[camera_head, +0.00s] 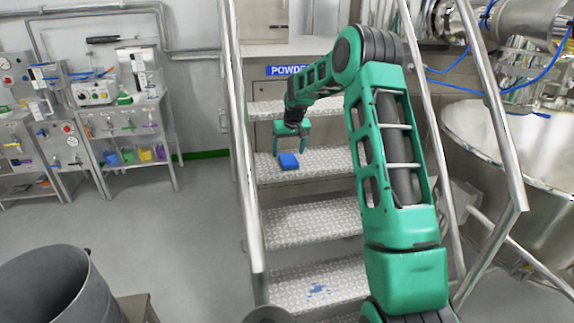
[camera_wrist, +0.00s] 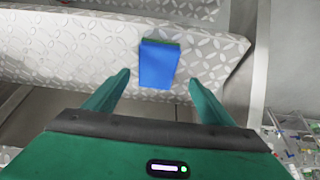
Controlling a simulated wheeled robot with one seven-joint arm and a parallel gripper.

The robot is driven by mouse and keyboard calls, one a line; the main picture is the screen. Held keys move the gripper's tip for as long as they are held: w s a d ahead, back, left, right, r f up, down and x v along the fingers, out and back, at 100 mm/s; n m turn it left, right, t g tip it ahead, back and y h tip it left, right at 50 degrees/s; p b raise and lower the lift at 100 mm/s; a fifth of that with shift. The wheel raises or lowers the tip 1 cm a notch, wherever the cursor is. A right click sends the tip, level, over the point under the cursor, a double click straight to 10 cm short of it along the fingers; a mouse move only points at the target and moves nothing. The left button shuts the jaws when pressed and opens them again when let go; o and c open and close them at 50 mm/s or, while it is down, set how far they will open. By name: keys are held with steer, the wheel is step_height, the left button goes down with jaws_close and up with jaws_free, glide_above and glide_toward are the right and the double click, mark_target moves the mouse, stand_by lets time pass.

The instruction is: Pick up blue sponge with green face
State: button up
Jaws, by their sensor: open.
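The blue sponge (camera_head: 289,161) lies on a metal tread-plate step (camera_head: 326,160) of the staircase, near the step's front edge. In the wrist view the sponge (camera_wrist: 159,65) shows its blue top, with a thin green strip along its far edge. My gripper (camera_head: 291,146) is above and just behind the sponge in the head view. In the wrist view my gripper (camera_wrist: 158,80) is open, with one finger to each side and the sponge ahead, in line with the gap. The fingers do not appear to touch it. The sponge's underside is hidden.
Stair handrails (camera_head: 240,140) rise on both sides of the steps. A large steel vessel (camera_head: 515,160) stands at right. A grey bin (camera_head: 50,290) is at front left. A shelf rack (camera_head: 130,125) with small coloured bins stands at left. Open floor lies between them.

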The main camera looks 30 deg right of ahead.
mark_target(288, 159)
steer(key=shift+d+x, duration=0.1)
steer(key=shift+x, duration=1.15)
steer(key=shift+d+x, duration=0.15)
steer(key=shift+x, duration=1.1)
steer(key=shift+s+f, duration=0.1)
steer(key=shift+f, duration=0.2)
steer(key=c, duration=1.2)
steer(key=shift+r, duration=0.5)
step_height(288, 159, up, 4)
steer(key=s+a+r, duration=0.1)
steer(key=a+r, duration=0.1)
steer(key=a, duration=0.1)
steer(key=s+a+r, duration=0.1)
steer(key=a+r, duration=0.1)
steer(key=a, duration=0.2)
steer(key=s+a+r, duration=0.1)
steer(key=a+r, duration=0.1)
steer(key=a, duration=0.2)
steer(key=shift+a+r, duration=0.15)
steer(key=shift+r, duration=0.1)
